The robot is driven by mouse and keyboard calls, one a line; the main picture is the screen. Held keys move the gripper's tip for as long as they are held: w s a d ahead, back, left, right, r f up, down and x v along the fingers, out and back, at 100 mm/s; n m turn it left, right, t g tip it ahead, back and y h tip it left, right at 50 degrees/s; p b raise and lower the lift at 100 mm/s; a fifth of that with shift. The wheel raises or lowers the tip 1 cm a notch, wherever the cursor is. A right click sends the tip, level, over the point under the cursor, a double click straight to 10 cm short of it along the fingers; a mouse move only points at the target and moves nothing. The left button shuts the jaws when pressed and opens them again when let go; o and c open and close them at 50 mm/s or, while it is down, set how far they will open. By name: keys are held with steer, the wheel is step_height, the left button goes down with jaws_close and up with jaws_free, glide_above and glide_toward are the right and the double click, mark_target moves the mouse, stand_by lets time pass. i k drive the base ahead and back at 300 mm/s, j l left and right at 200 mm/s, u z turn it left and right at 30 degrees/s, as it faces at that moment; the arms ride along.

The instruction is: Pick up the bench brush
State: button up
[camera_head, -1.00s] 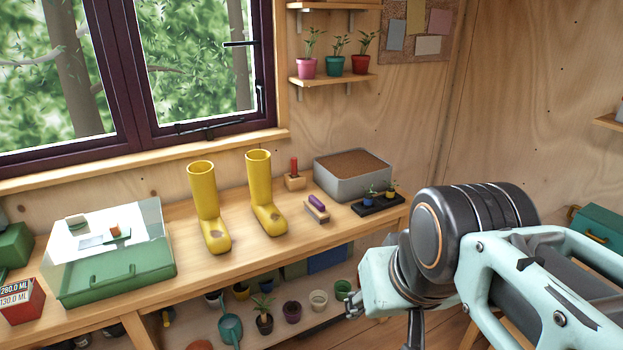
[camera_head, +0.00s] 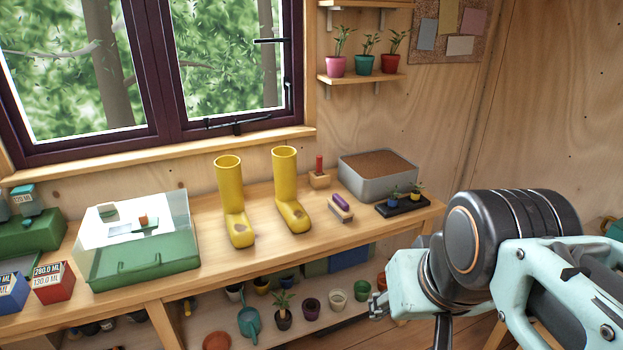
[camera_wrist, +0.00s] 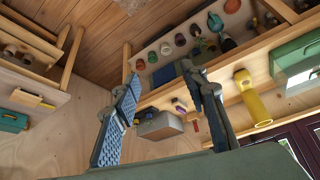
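The bench brush (camera_head: 341,208), with a purple handle on a wooden block, lies on the wooden workbench (camera_head: 262,238), right of the yellow boots and in front of the grey tray. A small purple and pale shape in the wrist view (camera_wrist: 180,104) looks like the same brush, seen between the fingers. My gripper (camera_wrist: 160,82) is open and empty, its two fingers spread wide. In the head view my arm is at the lower right, in front of the bench. The gripper is apart from the brush, and its fingers are mostly hidden there.
Yellow boots (camera_head: 290,205), a red-handled tool in a wooden block (camera_head: 319,180), a grey soil tray (camera_head: 378,184) and a black seedling tray (camera_head: 403,207) stand near the brush. A green case (camera_head: 145,262) is further left. Several pots fill the lower shelf.

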mark_target(337, 205)
steer(key=i, duration=0.45)
steer(key=i+l+u, duration=0.1)
steer(key=i, duration=0.35)
